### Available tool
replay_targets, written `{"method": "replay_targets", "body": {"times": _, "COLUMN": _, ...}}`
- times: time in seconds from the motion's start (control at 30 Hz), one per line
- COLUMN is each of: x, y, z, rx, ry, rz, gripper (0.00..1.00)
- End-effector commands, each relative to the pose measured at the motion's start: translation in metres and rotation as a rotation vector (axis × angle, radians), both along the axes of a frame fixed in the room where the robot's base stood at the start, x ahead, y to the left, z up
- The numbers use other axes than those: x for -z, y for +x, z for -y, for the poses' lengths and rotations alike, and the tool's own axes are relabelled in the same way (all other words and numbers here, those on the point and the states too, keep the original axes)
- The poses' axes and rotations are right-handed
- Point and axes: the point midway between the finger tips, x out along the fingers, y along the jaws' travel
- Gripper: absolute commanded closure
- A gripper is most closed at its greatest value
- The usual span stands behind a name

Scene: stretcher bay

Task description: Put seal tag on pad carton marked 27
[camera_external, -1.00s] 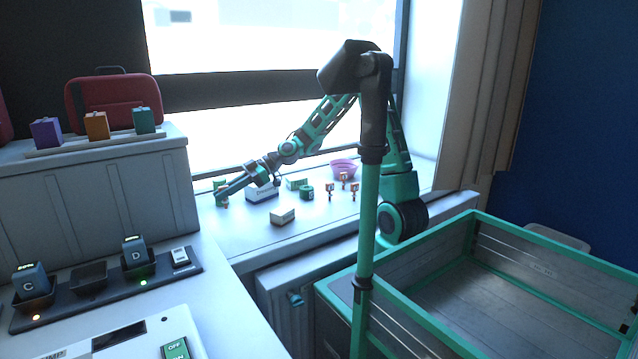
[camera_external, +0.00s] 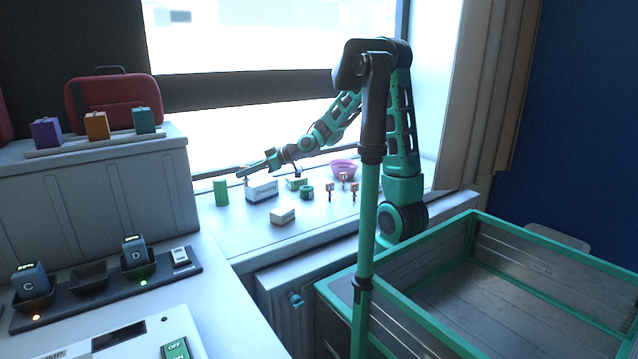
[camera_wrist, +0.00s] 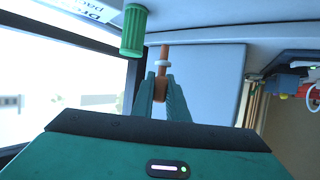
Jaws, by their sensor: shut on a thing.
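My gripper (camera_external: 243,174) is shut on a small orange-brown piece with a white ring, which I take to be the seal tag (camera_wrist: 161,84). In the wrist view it sits between my two green fingertips (camera_wrist: 160,92). In the external view my gripper is above the sill, between the green ribbed cylinder and the white-and-blue dressing box. Two small cartons stand on the sill: a cream one (camera_external: 283,216) in front and a green-and-white one (camera_external: 296,183) behind. I cannot read a 27 on either, so I cannot tell which is the pad carton.
The green ribbed cylinder (camera_external: 221,192) and dressing box (camera_external: 262,191) are close to my gripper. A green roll (camera_external: 306,192), small orange-and-white pieces (camera_external: 329,189) and a pink bowl (camera_external: 344,170) stand farther right. The sill's front left is clear.

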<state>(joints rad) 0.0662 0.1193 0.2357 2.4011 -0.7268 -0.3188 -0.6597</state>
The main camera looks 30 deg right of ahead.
Motion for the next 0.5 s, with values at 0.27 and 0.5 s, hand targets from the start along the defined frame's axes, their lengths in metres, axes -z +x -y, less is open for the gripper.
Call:
{"method": "replay_targets", "body": {"times": 0.27, "x": -0.03, "y": 0.047, "z": 0.109, "rx": 0.352, "ry": 0.0, "rz": 0.005, "gripper": 1.0}}
{"method": "replay_targets", "body": {"times": 0.5, "x": -0.046, "y": 0.059, "z": 0.165, "rx": 0.513, "ry": 0.0, "rz": 0.0, "gripper": 1.0}}
